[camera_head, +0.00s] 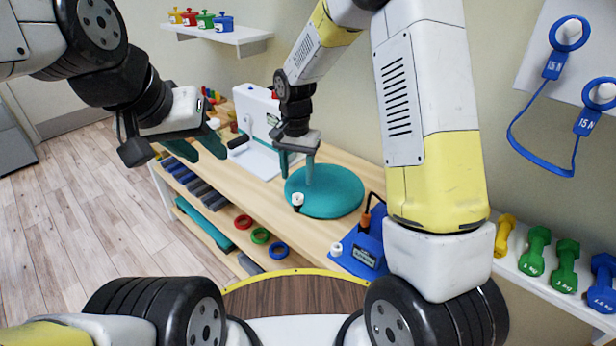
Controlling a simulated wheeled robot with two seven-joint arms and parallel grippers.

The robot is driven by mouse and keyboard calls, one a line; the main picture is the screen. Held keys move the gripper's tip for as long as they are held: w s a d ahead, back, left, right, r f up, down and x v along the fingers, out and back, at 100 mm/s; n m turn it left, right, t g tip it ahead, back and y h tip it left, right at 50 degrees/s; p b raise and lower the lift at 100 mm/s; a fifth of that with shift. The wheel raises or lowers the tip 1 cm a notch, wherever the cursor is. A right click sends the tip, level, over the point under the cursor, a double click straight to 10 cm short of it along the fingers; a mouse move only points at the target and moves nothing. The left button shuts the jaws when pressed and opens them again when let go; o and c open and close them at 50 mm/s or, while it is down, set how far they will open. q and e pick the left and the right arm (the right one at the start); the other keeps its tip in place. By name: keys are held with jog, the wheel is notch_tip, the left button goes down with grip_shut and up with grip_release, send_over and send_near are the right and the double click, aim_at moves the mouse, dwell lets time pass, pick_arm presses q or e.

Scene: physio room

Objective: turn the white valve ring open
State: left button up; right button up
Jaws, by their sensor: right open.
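A round teal cushion (335,192) lies on the wooden bench top. A small white valve ring (298,197) on a dark stem shows at its near left edge; how far it is turned is too small to tell. My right gripper (296,172) is above the cushion's left part, pointing down, with its teal fingers apart and empty. Its fingertips are just behind and above the valve ring in the picture, and I see no grip on it. My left gripper (209,157) is further left, near the bench's left edge, with its fingers apart and empty.
A white device (258,112) with a black crank handle stands behind the cushion. A blue unit (362,245) with a display and a white knob stands to the right. Dumbbells (534,252) line a right shelf. Coloured rings (260,236) lie on a shelf below the bench top.

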aim_at(298, 194)
notch_tip(298, 194, down, 8)
jog(key=shift+r, duration=0.1)
dwell(0.4)
jog(key=shift+c, duration=0.4)
grip_shut()
